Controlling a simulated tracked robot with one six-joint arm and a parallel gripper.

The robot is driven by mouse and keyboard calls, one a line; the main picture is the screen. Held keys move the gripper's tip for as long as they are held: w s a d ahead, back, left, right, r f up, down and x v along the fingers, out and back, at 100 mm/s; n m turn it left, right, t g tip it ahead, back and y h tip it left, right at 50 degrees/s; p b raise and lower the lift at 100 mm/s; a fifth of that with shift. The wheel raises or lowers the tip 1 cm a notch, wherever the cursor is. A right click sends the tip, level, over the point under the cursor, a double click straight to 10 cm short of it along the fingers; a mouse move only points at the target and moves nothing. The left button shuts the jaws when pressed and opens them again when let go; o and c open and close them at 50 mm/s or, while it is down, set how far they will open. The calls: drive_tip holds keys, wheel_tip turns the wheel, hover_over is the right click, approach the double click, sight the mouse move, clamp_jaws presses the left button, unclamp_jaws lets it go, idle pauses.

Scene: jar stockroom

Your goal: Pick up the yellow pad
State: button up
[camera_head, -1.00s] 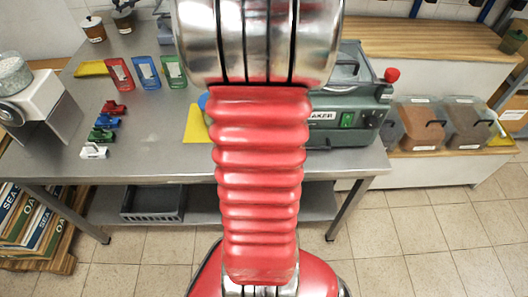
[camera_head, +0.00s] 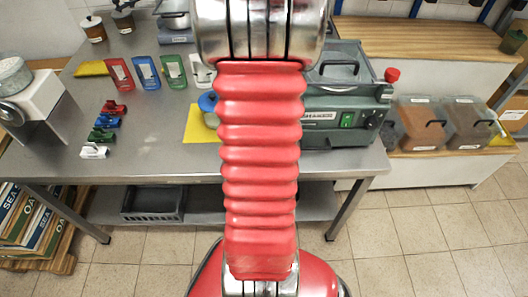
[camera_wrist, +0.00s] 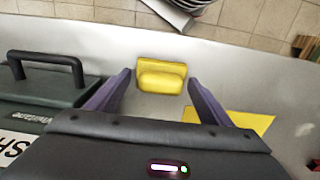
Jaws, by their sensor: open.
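In the wrist view a yellow pad (camera_wrist: 160,77), with a raised ridge across it, lies on the steel table (camera_wrist: 225,65) near its edge. My gripper (camera_wrist: 158,78) is open, with its two dark fingers to the left and right of the pad in the picture. I cannot tell the height of the fingertips above the table, and no contact shows. In the head view my arm hides the gripper and this pad.
A flat yellow sheet (camera_wrist: 250,120) lies beside the pad; it also shows in the head view (camera_head: 196,130), by a blue-lidded jar (camera_head: 208,104). A green machine (camera_head: 345,100) stands right of my arm. Small coloured holders (camera_head: 147,72) stand at the back left.

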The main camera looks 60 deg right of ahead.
idle(0.5)
drive_tip(key=c, duration=0.9)
drive_tip(key=shift+r, duration=0.1)
wheel_tip(320, 180, up, 10)
drive_tip(key=shift+f, duration=0.1)
idle(0.5)
